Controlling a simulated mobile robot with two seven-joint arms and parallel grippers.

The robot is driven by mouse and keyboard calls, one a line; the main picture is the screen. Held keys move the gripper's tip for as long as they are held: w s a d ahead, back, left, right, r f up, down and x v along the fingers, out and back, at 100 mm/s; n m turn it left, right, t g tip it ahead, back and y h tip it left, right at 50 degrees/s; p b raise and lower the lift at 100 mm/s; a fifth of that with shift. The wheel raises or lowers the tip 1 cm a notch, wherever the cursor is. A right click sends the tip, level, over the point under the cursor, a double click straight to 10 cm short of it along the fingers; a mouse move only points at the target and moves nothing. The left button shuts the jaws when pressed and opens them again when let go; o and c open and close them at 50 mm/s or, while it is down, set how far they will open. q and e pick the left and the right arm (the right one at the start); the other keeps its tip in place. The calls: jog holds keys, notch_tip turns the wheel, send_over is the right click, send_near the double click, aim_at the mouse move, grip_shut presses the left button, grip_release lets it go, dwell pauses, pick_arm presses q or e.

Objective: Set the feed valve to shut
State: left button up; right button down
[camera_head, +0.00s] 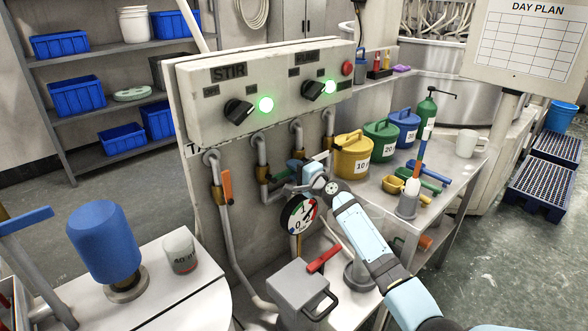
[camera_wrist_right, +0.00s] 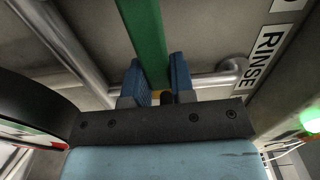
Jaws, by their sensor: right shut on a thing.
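My right gripper (camera_head: 306,172) is at the pipes under the control box, shut on a green lever handle. In the right wrist view the green lever (camera_wrist_right: 147,40) runs between the two blue finger pads of the gripper (camera_wrist_right: 160,85). In the head view the green lever (camera_head: 282,175) shows just left of the gripper, which hides part of it and its valve. An orange lever (camera_head: 227,187) hangs alongside the leftmost pipe. I cannot read which valve is the feed valve. My left gripper is not in view.
The control box (camera_head: 265,90) with two black knobs and green lamps is above the gripper. A round gauge (camera_head: 299,214) is just below. Yellow, green and blue cans crowd the bench on the right. A RINSE label (camera_wrist_right: 270,52) shows nearby.

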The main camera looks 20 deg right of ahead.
dwell(0.3)
jog(key=c, duration=1)
grip_release()
jog(key=shift+a, duration=0.1)
jog(key=shift+o, duration=0.2)
jog(key=shift+s, duration=0.25)
jog(key=v, duration=1.3)
jog(key=shift+p, duration=0.3)
jog(key=shift+s, duration=0.15)
